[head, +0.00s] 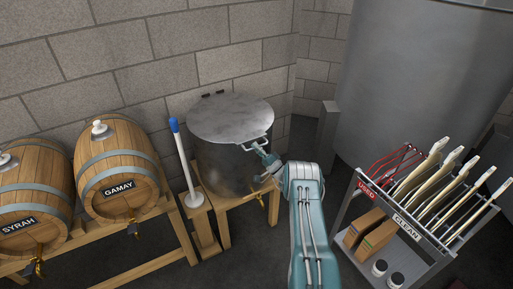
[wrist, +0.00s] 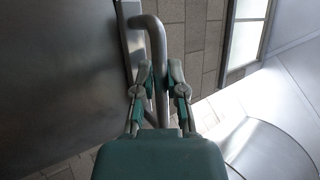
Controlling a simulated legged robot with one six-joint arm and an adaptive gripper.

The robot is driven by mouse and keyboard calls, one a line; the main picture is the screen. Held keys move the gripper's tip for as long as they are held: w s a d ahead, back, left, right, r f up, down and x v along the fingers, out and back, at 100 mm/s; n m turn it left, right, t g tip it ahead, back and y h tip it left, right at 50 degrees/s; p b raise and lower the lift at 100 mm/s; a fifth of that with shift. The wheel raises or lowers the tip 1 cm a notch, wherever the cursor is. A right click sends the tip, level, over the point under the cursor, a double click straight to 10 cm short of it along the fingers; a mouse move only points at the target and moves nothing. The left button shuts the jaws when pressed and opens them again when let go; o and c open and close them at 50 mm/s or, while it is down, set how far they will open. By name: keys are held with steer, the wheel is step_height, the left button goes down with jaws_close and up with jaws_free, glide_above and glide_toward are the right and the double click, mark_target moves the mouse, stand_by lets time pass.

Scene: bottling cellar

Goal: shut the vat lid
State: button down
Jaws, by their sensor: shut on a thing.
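The vat (head: 222,168) is a grey metal drum on a wooden stand against the block wall. Its round grey lid (head: 228,116) lies across the top, hinged at the wall side. I cannot tell whether the lid's rim touches the vat all round. The lid's bar handle (head: 258,143) sticks out at the front right edge. My gripper (head: 265,158) is at this handle. In the wrist view my gripper (wrist: 161,88) has its fingers on both sides of the bent handle bar (wrist: 156,40), shut on it. A large grey metal surface (wrist: 60,70) fills the left.
Barrels marked Gamay (head: 118,175) and Syrah (head: 30,203) lie at left. A blue-topped white rod (head: 183,155) stands on a wooden post beside the vat. A cart (head: 405,215) with several paddles stands at right before a big grey tank (head: 425,90).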

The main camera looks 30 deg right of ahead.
steer(key=shift+s+a+f, duration=0.1)
steer(key=shift+a+f, duration=0.1)
steer(key=shift+f, duration=0.45)
steer(key=c, duration=0.7)
jaws_free()
steer(key=shift+f, duration=0.1)
steer(key=shift+d, duration=0.1)
steer(key=shift+r, duration=0.25)
steer(key=shift+d, duration=0.1)
steer(key=v, duration=1.2)
